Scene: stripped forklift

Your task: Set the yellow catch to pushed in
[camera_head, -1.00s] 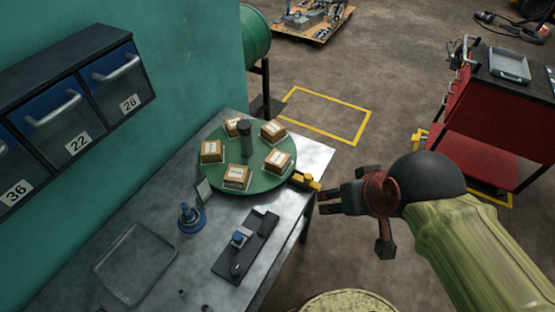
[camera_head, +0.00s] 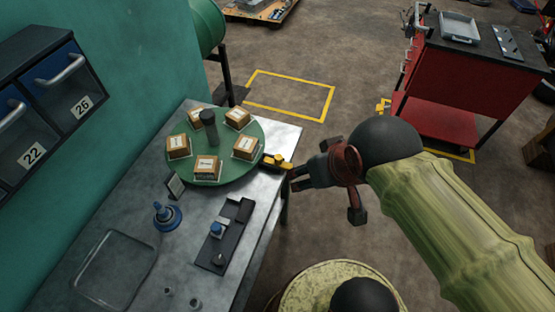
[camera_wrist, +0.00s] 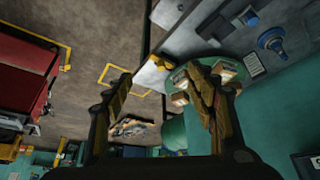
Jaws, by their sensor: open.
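The yellow catch (camera_head: 273,160) is a small yellow and black piece at the right edge of the metal table, against the rim of the round green turntable (camera_head: 243,172). It also shows in the wrist view (camera_wrist: 160,62), between and beyond my fingertips. I cannot tell how far in the catch sits. My gripper (camera_head: 295,178) is open and empty, just right of the catch and slightly lower in the head view, fingers pointing left towards the table edge. Contact with the catch cannot be made out. My gripper's fingers stand wide apart in the wrist view (camera_wrist: 160,82).
Several small boxes (camera_head: 207,167) and a dark post (camera_head: 209,127) stand on the turntable. A blue-topped piece (camera_head: 167,217), a dark fixture (camera_head: 226,236) and a clear tray (camera_head: 114,270) are on the table (camera_head: 160,268).

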